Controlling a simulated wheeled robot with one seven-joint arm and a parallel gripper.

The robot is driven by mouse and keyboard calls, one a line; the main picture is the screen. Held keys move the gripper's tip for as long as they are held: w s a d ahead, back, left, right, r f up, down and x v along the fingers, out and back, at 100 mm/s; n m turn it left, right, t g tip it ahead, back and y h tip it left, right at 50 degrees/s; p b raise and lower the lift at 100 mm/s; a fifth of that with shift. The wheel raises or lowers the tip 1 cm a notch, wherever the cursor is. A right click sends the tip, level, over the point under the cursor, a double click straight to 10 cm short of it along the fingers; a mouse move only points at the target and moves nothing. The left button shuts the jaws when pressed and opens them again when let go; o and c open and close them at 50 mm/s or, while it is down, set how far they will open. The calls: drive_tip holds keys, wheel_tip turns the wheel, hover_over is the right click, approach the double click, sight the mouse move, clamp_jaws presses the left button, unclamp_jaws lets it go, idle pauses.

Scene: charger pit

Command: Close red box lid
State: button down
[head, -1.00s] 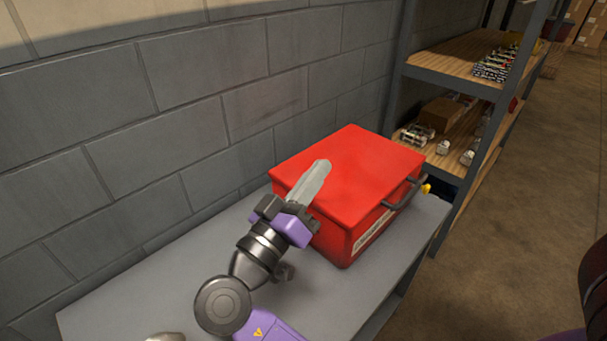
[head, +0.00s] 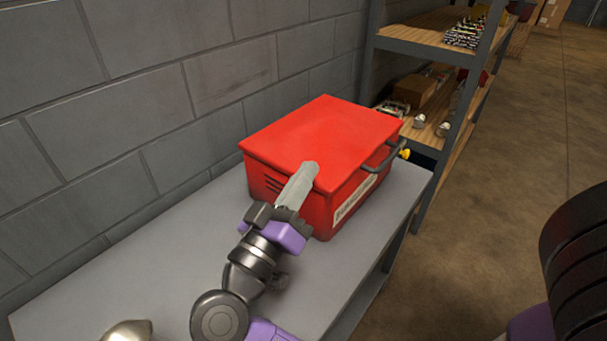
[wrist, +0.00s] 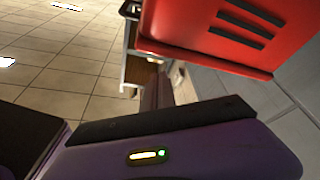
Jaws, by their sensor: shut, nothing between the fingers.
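The red box (head: 330,205) stands on the grey table, and its red lid (head: 325,138) lies flat over the top, looking shut. I cannot tell whether the fingertips touch the box.
The grey table (head: 130,265) has free room to the left of the box. A grey block wall (head: 150,100) runs behind it. A metal shelf with wooden boards (head: 425,50) stands past the box, holding cartons and small items. Open floor lies at right.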

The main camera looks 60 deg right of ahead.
drive_tip(key=v, duration=0.7)
drive_tip(key=shift+a, duration=0.35)
drive_tip(key=shift+f, duration=0.1)
